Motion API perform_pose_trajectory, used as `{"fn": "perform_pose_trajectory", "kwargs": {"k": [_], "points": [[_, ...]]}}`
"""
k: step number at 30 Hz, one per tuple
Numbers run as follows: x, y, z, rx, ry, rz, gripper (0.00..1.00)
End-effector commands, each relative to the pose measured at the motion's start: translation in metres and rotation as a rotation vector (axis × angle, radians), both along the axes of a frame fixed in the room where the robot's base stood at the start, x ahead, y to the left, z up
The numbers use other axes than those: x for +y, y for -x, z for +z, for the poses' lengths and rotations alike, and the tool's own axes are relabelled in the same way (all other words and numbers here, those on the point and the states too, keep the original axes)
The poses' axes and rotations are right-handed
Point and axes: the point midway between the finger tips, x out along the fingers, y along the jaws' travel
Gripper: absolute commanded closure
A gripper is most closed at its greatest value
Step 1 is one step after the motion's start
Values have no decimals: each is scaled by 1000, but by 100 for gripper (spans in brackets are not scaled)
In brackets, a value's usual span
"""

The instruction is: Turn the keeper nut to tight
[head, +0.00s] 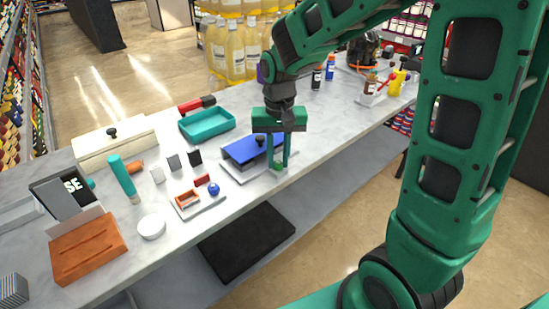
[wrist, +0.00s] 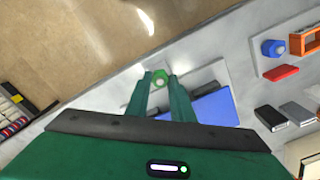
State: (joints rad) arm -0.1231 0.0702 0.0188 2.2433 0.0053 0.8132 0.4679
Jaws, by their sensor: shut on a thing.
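The vacuum pump has a blue top (head: 243,151) and sits on a grey base plate (head: 252,177) on the counter. Its blue top also shows in the wrist view (wrist: 215,107), to the right of my fingers. The keeper nut looks like the small green round part with a pale centre in the wrist view (wrist: 158,80), at the plate's end. My gripper (head: 279,166) points down over that end of the plate. In the wrist view my gripper (wrist: 160,78) has its two green fingers on either side of the nut, shut on it. The fingers partly hide the nut in the head view.
A teal tray (head: 207,124) stands behind the pump. To the left are a small tray with an orange frame (head: 188,199), a blue knob (head: 214,189) and a red block (head: 202,180). The counter's front edge runs close to my gripper.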

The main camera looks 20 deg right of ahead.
Motion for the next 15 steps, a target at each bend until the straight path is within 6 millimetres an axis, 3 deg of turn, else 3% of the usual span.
{"fn": "perform_pose_trajectory", "kwargs": {"k": [15], "points": [[-1, 5, -3, 14, 4, -156, 100]]}}
